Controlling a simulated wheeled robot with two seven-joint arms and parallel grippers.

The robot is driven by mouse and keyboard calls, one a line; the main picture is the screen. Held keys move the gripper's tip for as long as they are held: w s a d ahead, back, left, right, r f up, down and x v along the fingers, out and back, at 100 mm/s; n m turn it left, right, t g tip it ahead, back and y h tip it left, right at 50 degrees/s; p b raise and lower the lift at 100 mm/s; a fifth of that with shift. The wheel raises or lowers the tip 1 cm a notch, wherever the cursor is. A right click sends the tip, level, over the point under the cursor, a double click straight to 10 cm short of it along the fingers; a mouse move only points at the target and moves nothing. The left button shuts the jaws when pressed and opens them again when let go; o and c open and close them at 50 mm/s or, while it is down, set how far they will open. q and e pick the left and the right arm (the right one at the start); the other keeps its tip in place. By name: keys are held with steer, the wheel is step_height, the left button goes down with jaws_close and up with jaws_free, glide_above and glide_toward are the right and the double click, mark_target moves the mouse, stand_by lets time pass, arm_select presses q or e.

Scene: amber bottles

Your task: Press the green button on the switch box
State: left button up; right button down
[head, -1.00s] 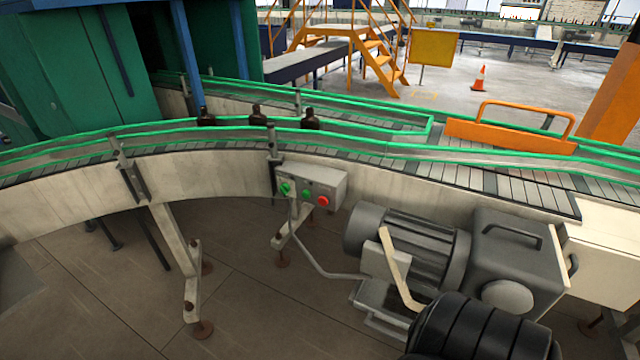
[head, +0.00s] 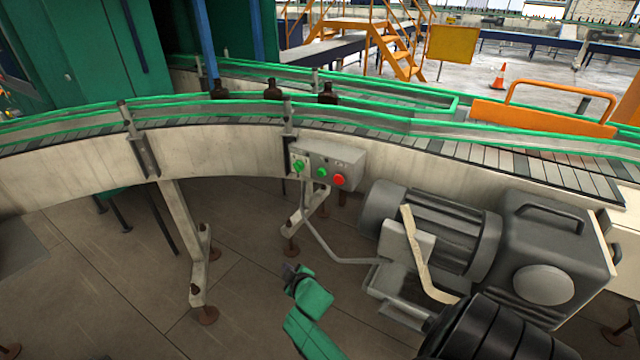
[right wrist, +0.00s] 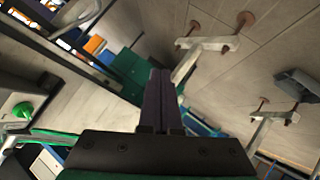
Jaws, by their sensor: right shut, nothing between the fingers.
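The grey switch box (head: 350,156) is mounted on the side of the curved conveyor. Its face carries a green rotary-looking knob (head: 298,166) at left, a green button (head: 322,172) in the middle and a red button (head: 339,180) at right. My right gripper (head: 289,270) is below the box, in front of the floor, apart from it. Its fingers are shut and empty, and they show together in the right wrist view (right wrist: 160,100). A green control (right wrist: 22,110) shows at the left edge there; I cannot tell which. My left gripper is not in view.
A grey motor (head: 440,225) and gearbox (head: 555,250) stand right of the box. A conveyor support leg (head: 180,230) stands left. Several dark bottles (head: 272,90) are on the belt behind the green rail. Open floor lies below the box.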

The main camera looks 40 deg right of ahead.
mark_target(321, 173)
steer(key=w+d+r+t+h+b, duration=0.1)
steer(key=d+r, duration=0.3)
steer(key=r, duration=0.6)
steer(key=w+d+r+t+h+b, duration=0.1)
steer(key=d+r+h, duration=0.3)
steer(key=r, duration=0.6)
steer(key=shift+w+r+m+t+b, duration=0.25)
steer(key=shift+w+m+t+b, duration=0.25)
steer(key=shift+t, duration=0.4)
steer(key=shift+s+d, duration=0.1)
steer(key=shift+d, duration=0.15)
steer(key=w+d, duration=0.2)
steer(key=d, duration=0.6)
steer(key=shift+w, duration=0.25)
steer(key=shift+d, duration=0.15)
steer(key=shift+w+d+p, duration=0.15)
steer(key=shift+d+p, duration=0.15)
